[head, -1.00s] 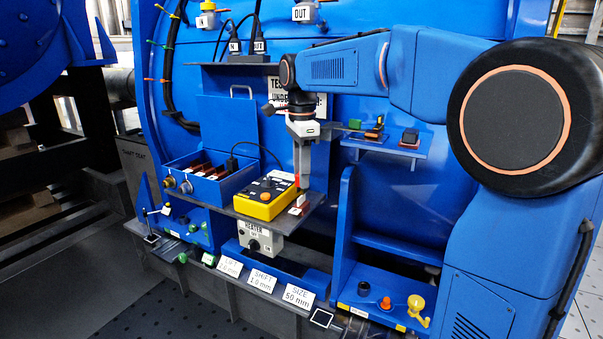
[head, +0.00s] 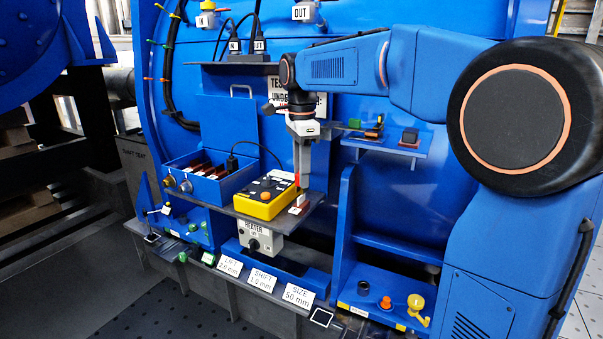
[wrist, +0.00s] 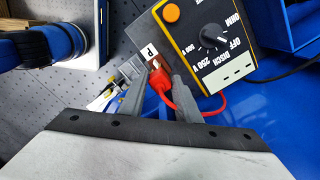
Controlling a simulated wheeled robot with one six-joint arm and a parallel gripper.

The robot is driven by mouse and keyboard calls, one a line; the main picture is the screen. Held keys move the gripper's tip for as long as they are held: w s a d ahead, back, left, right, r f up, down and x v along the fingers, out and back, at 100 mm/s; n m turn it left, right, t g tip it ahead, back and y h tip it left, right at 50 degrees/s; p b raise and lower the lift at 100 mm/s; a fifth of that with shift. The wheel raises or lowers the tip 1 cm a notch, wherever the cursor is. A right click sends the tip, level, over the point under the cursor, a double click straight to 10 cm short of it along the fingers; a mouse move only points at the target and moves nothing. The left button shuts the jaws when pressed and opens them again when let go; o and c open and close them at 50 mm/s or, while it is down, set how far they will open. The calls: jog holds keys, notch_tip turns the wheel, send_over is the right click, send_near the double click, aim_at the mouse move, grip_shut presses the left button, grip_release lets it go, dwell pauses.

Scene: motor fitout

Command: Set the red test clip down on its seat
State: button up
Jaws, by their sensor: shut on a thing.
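The red test clip (wrist: 160,79) is between the fingertips of my gripper (wrist: 155,84), which is shut on it. A red lead runs from the clip toward the yellow tester (wrist: 219,48) with its black face and dial. In the head view my gripper (head: 301,186) points down at the right end of the grey shelf, beside the yellow tester (head: 266,193). A brown block with a white label marked P (wrist: 149,51) lies right at the clip. Whether the clip touches this block I cannot tell.
A blue box (head: 212,176) with several brown pieces stands left of the tester. A small blue shelf (head: 390,143) with small parts is at the right. The heater box (head: 260,238) hangs under the grey shelf. A blue upright panel (head: 345,215) stands close on the right.

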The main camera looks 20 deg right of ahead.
jog(key=shift+f, duration=1.55)
jog(key=o, duration=1.2)
jog(key=shift+c, duration=0.2)
notch_tip(320, 180, up, 12)
jog(key=s+d+f+n+t, duration=0.2)
jog(key=s+d+f+n, duration=0.1)
jog(key=s+f+n, duration=0.6)
jog(key=s+d+f+n+t, duration=0.2)
jog(key=s+d+f+n, duration=0.2)
jog(key=s+f+n, duration=0.4)
jog(key=s+f, duration=0.4)
jog(key=s, duration=0.3)
jog(key=s+f, duration=0.3)
jog(key=s, duration=0.4)
jog(key=shift+f+n+t, duration=0.4)
